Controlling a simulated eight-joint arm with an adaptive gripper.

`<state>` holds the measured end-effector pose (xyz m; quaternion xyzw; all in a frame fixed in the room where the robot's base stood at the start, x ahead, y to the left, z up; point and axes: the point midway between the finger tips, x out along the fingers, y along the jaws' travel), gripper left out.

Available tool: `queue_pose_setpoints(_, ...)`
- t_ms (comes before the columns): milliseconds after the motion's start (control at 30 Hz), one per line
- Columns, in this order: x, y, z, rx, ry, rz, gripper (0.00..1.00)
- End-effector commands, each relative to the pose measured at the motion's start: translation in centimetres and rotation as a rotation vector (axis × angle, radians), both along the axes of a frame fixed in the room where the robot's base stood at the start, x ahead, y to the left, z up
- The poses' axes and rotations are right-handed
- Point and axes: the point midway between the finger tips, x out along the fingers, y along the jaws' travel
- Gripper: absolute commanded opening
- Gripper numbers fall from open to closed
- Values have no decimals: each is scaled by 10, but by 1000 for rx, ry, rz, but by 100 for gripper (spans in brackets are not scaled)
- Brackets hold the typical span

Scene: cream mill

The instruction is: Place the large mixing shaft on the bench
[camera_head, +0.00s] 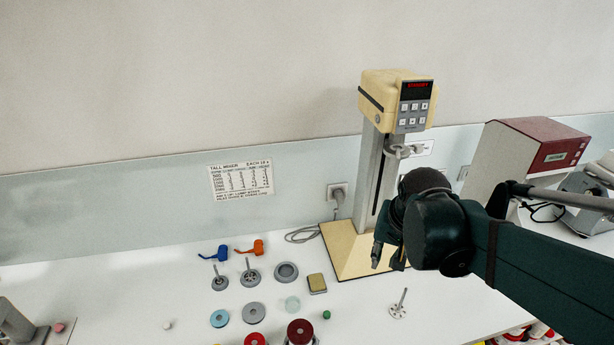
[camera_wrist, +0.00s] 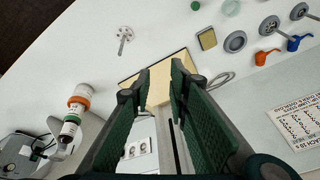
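My gripper (camera_head: 388,258) is in front of the mixer column, above its base; in the wrist view my gripper (camera_wrist: 161,80) has its two green fingers apart with nothing between them. Two other shafts with grey discs, one (camera_head: 220,278) and another (camera_head: 251,272), stand on the bench at left. I cannot tell which shaft is the large one.
The cream mixer (camera_head: 396,90) stands on a yellowish base (camera_head: 345,240). A red-topped machine (camera_head: 540,150) is at right. Orange (camera_head: 250,247) and blue (camera_head: 219,253) scoops, round lids and a small sponge-like block (camera_head: 317,283) lie left of the mixer. The bench's left part is mostly free.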

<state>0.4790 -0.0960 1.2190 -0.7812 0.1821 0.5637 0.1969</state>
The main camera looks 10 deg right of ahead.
Motion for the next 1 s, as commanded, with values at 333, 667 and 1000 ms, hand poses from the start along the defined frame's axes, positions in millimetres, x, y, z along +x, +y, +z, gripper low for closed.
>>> queue_pose_setpoints(333,-15,42,29,-70,-115,215,18)
queue_pose_setpoints(667,-31,77,51,-141,-226,405,18)
queue_pose_setpoints(1000,-40,95,62,-184,-289,507,18)
